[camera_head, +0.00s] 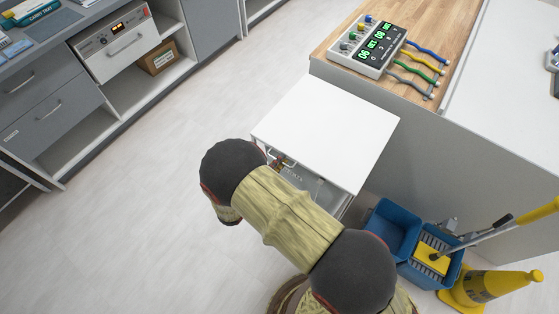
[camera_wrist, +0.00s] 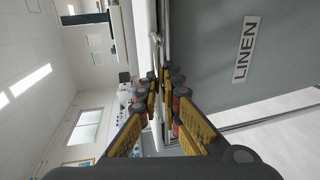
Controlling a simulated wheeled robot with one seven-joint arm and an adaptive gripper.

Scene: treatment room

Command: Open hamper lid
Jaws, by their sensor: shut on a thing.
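The hamper has a white, flat lid (camera_head: 325,130) that covers its top in the head view. I cannot tell whether the lid is slightly raised. Its grey front panel (camera_wrist: 215,60) with a LINEN label (camera_wrist: 246,50) fills the right of the wrist view. A thin metal handle (camera_wrist: 156,42) runs along the white lid edge. My gripper (camera_wrist: 166,88) is shut on this handle at the front edge of the lid. In the head view my gripper (camera_head: 282,160) is small and partly hidden by my arm, which also covers part of the hamper front.
A wooden-topped counter (camera_head: 440,25) with a monitor device (camera_head: 368,45) and coloured leads stands behind the hamper. A blue mop bucket (camera_head: 392,225) and a yellow cone (camera_head: 490,287) stand to its right. Grey cabinets (camera_head: 60,110) line the left. Floor between is clear.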

